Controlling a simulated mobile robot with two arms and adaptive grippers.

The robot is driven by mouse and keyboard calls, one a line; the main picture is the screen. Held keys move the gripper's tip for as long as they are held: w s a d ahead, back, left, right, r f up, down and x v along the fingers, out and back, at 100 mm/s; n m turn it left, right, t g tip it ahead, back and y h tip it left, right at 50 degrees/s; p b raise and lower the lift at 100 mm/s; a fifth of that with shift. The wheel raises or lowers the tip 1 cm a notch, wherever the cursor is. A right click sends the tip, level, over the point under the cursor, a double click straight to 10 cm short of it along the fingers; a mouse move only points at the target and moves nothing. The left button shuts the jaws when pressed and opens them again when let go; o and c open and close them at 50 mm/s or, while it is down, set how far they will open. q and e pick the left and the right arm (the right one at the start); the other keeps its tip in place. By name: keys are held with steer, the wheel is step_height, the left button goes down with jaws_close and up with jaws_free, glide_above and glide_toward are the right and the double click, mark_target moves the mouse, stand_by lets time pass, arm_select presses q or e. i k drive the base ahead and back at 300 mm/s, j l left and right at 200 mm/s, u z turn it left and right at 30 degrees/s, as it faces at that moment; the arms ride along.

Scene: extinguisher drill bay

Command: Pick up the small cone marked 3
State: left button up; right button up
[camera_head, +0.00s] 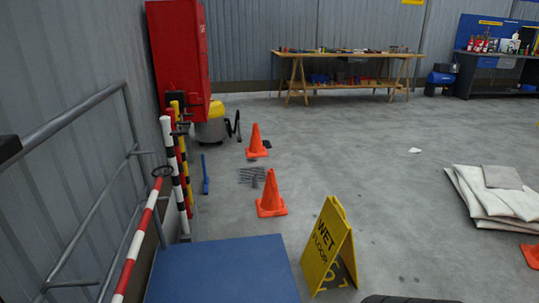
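One small orange cone (271,195) stands upright on the floor left of centre, just behind the yellow sign. A second orange cone (256,142) stands upright farther back. A third orange shape (532,256), which looks like part of a cone, is cut off by the right edge. No number can be read on any of them, so I cannot tell which is marked 3. Neither of my grippers shows in the head view.
A yellow wet floor sign (329,250) and a blue-topped surface (222,270) are in front. A metal railing (85,205) and striped posts (174,170) line the left. Pale folded sheets (478,207) lie at right. A workbench (345,54) stands behind. The middle floor is mostly clear.

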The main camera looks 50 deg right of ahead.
mark_target(256, 149)
steer(key=z, duration=1.65)
steer(key=j, duration=0.1)
